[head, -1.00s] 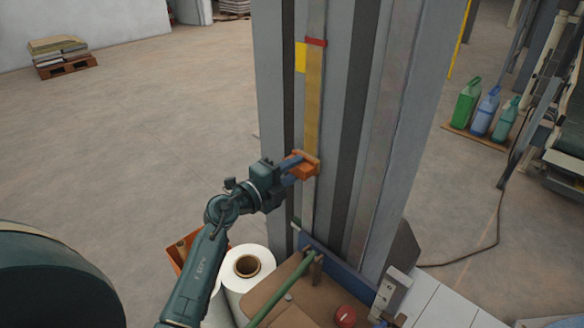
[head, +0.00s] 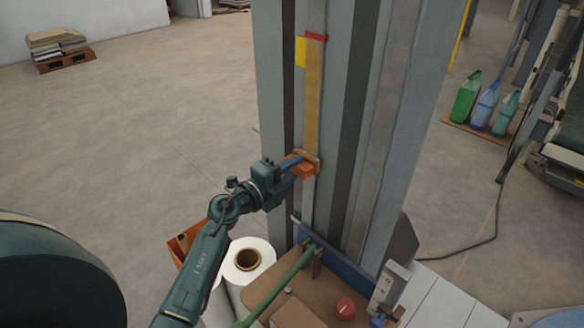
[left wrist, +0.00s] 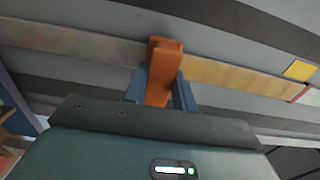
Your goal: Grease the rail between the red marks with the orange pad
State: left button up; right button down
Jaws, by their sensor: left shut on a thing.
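The rail (head: 315,90) is a narrow upright strip on a tall grey column. A red mark (head: 316,37) crosses it near the top; I cannot see a second red mark on it. From that mark down to the pad the strip is yellow-brown; below the pad it is dull grey. My left gripper (head: 293,165) is shut on the orange pad (head: 305,168), which appears to be against the rail. In the left wrist view the orange pad (left wrist: 165,62) stands between the fingers, with the yellow-brown stretch (left wrist: 235,78) on its right and mottled grey on its left. My right gripper is out of view.
A yellow tag (head: 300,52) is beside the red mark. Below are a white roll (head: 262,262), a brown surface with a green bar (head: 280,285) and a red knob (head: 345,308). Coloured jugs (head: 487,108) stand at the right.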

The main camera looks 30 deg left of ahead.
pick_arm(q)
jog(key=shift+p+v, duration=0.65)
jog(key=shift+v, duration=2.3)
jog(key=shift+v, duration=1.5)
jog(key=shift+a, duration=0.1)
